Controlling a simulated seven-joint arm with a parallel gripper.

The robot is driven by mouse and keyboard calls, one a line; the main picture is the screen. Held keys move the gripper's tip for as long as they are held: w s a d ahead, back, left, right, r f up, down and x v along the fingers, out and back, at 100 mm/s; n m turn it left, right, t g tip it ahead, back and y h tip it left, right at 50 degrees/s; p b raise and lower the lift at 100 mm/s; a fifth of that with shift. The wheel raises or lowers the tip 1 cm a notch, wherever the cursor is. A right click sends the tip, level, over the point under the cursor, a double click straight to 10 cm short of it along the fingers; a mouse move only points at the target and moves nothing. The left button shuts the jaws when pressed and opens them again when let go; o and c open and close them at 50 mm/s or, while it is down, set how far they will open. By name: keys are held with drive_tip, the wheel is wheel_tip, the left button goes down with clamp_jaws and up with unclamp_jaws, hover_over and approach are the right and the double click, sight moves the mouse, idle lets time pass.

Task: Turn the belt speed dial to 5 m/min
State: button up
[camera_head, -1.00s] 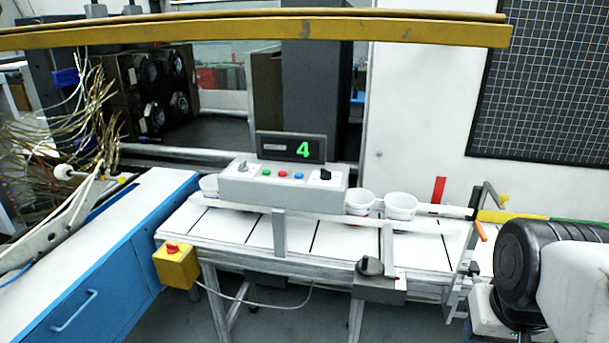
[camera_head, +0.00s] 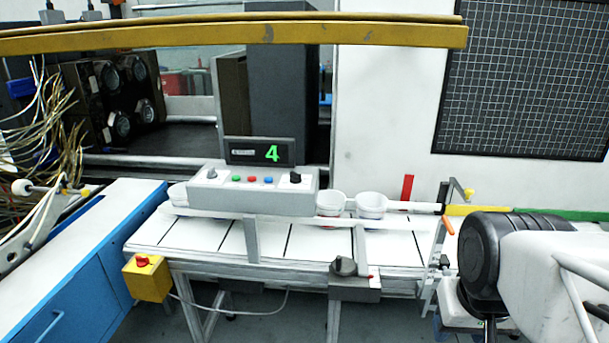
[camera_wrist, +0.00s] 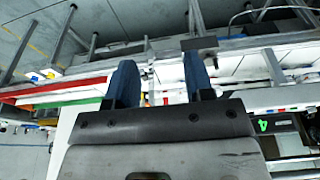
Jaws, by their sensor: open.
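A grey control box (camera_head: 225,196) above the conveyor carries a black knob (camera_head: 295,178) at its right, a grey knob (camera_head: 211,173) at its left, and coloured buttons between. The display (camera_head: 259,152) behind it reads a green 4; the digit also shows in the wrist view (camera_wrist: 263,125). A larger black dial (camera_head: 343,266) sits on a dark grey box (camera_head: 354,289) at the conveyor's front. I cannot tell which is the belt speed dial; no scale is readable. My gripper (camera_wrist: 159,65) is open, its two blue fingers apart with nothing held between them.
White cups (camera_head: 371,205) stand on the conveyor (camera_head: 180,232). A yellow box with a red button (camera_head: 146,279) is at its left front. A bracket with an orange handle (camera_head: 448,225) stands at the right, near my arm. A yellow beam (camera_head: 230,40) crosses above.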

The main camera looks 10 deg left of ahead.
drive_tip(key=shift+o, duration=1.3)
drive_tip(key=shift+w+r, duration=0.2)
drive_tip(key=w+a+r+m, duration=0.1)
drive_tip(key=w+a+r, duration=0.15)
drive_tip(key=w, duration=0.45)
drive_tip(key=w+a+r+m, duration=0.1)
drive_tip(key=w+a+r, duration=0.1)
drive_tip(key=w+r, duration=0.35)
drive_tip(key=m+g, duration=0.3)
drive_tip(key=m, duration=0.1)
hover_over(296, 176)
drive_tip(key=f, duration=0.1)
drive_tip(key=w+f, duration=0.1)
drive_tip(key=shift+a+f, duration=0.15)
drive_tip(key=shift+f, duration=0.2)
drive_tip(key=shift+s, duration=0.1)
drive_tip(key=shift+f, duration=0.1)
drive_tip(key=shift+f, duration=3.8)
